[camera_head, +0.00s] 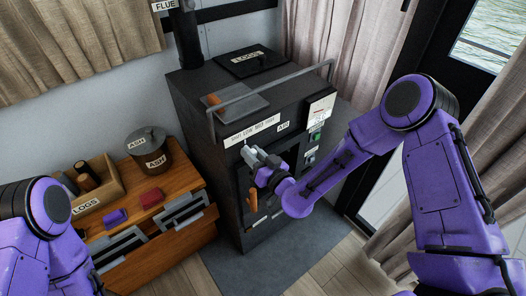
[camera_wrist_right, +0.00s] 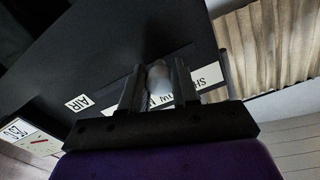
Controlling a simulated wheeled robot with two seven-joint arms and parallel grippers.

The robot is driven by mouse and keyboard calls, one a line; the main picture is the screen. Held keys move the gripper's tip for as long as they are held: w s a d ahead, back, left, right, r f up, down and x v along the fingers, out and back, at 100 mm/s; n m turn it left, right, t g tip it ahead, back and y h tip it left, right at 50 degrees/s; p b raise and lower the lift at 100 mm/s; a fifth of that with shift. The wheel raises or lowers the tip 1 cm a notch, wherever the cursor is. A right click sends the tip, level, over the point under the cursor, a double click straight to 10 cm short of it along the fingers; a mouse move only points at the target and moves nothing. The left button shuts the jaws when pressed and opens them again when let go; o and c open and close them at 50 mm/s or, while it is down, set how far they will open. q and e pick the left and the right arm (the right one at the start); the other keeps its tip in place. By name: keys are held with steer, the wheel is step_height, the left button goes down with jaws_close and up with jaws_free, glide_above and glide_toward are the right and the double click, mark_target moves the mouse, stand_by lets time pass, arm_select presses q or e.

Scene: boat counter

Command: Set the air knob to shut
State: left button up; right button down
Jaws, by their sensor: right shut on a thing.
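The black stove (camera_head: 290,90) stands in the middle of the head view, with a white AIR label (camera_head: 283,126) on its front. The AIR label also shows in the right wrist view (camera_wrist_right: 78,102). My right gripper (camera_head: 252,155) is at the stove's upper front, left of and below that label. In the wrist view, its two dark fingers (camera_wrist_right: 157,88) close on a pale grey rounded knob (camera_wrist_right: 159,77), which I take to be the air knob. The head view mostly hides the knob, and its setting cannot be read. My left arm shows at lower left, without its gripper.
A grey rail (camera_head: 270,98) runs along the stove's top front edge. An orange-brown handle (camera_head: 252,200) is below my right gripper. A wooden cabinet (camera_head: 165,250) at left carries an ash bin (camera_head: 149,155) and a logs box (camera_head: 101,190). Curtains hang at right.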

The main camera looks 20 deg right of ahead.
mark_target(237, 151)
steer(key=a, duration=0.1)
steer(key=s+a, duration=0.1)
steer(key=shift+a, duration=0.4)
steer(key=c, duration=1.2)
jaws_free()
steer(key=o, duration=0.4)
steer(key=shift+a, duration=0.1)
